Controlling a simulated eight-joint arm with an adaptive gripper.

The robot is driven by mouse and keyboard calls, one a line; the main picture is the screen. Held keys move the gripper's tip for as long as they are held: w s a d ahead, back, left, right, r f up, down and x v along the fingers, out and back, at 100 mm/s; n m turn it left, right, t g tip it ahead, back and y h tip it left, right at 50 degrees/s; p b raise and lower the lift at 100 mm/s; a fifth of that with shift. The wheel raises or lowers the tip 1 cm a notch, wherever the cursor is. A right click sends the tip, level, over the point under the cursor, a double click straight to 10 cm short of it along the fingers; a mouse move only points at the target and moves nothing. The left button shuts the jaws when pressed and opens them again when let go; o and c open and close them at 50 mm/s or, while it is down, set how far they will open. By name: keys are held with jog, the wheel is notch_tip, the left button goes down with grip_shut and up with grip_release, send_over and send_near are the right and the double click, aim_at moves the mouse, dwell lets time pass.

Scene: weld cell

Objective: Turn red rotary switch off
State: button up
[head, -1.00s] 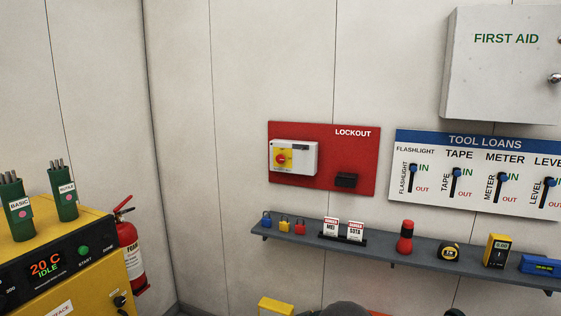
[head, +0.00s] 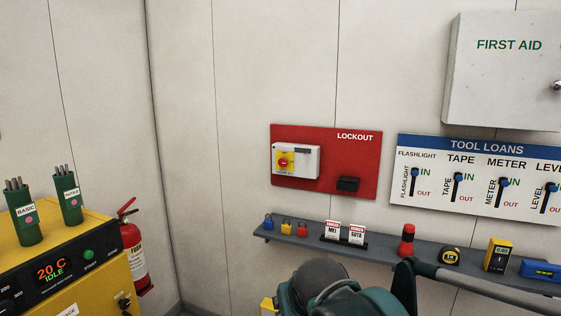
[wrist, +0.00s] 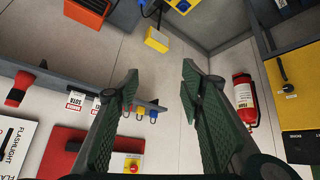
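The red rotary switch (head: 283,162) sits on a yellow plate on a white box (head: 305,162), which is fixed to the red LOCKOUT board (head: 360,160) on the wall. In the wrist view, the switch (wrist: 132,166) shows at the bottom, just left of centre and partly cut off by my gripper. My gripper (wrist: 160,84) is open, with its two green ridged fingers wide apart and nothing between them. In the head view, only part of my arm shows at the bottom, below the shelf, and my fingertips are out of view. I cannot read the knob's setting.
A grey shelf (head: 385,252) runs below the board, holding padlocks (head: 286,228), DANGER tags (head: 344,234), a red flashlight (head: 406,240) and a meter (head: 497,255). A yellow oven (head: 85,285) and fire extinguisher (head: 132,250) stand left. The wall left of the board is bare.

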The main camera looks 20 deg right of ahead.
jog(key=w+d+r+m+h+p, duration=0.1)
jog(key=w+d+r+h+p, duration=0.1)
jog(key=w+d+r, duration=0.4)
jog(key=w+d+r+m+h+p, duration=0.1)
jog(key=w+r+m+h+p, duration=0.2)
jog(key=w, duration=0.6)
jog(key=m+t+h+p, duration=0.3)
jog(key=t+h+p, duration=0.25)
jog(key=p, duration=0.65)
send_near(282, 162)
jog(key=shift+w+d, duration=0.15)
jog(key=shift+w, duration=0.05)
jog(key=shift+x, duration=3.85)
jog(key=c, duration=0.9)
